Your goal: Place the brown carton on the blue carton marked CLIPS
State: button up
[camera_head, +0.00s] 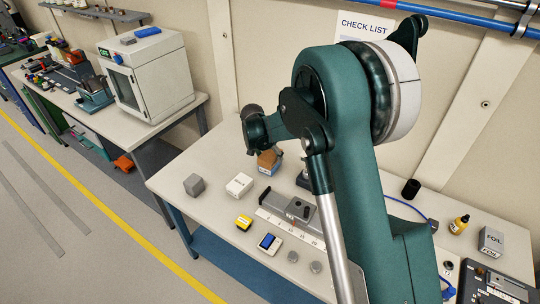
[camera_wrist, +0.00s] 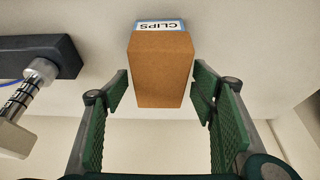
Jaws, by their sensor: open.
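The brown carton (camera_wrist: 160,70) is in the middle of the wrist view, between the two fingers of my gripper (camera_wrist: 161,92). The fingers are spread, with a gap on each side of the carton. The blue carton (camera_wrist: 158,25) shows as a strip just past the brown carton's edge, its white CLIPS label upside down. The brown carton covers the rest of it and appears to rest on it. In the head view, the brown carton (camera_head: 267,163) is at the back of the table, just below my gripper (camera_head: 262,133). The blue carton is not clear there.
On the table (camera_head: 218,215) are a grey box (camera_head: 194,185), a white box (camera_head: 240,184), a yellow item (camera_head: 243,222) and a ruled grey fixture (camera_head: 295,213). A dark stand with a metal rod (camera_wrist: 32,82) is left of the cartons in the wrist view.

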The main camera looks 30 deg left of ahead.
jog(key=v, duration=1.1)
jog(key=shift+r+p, duration=0.3)
jog(key=shift+p, duration=0.05)
dwell(0.5)
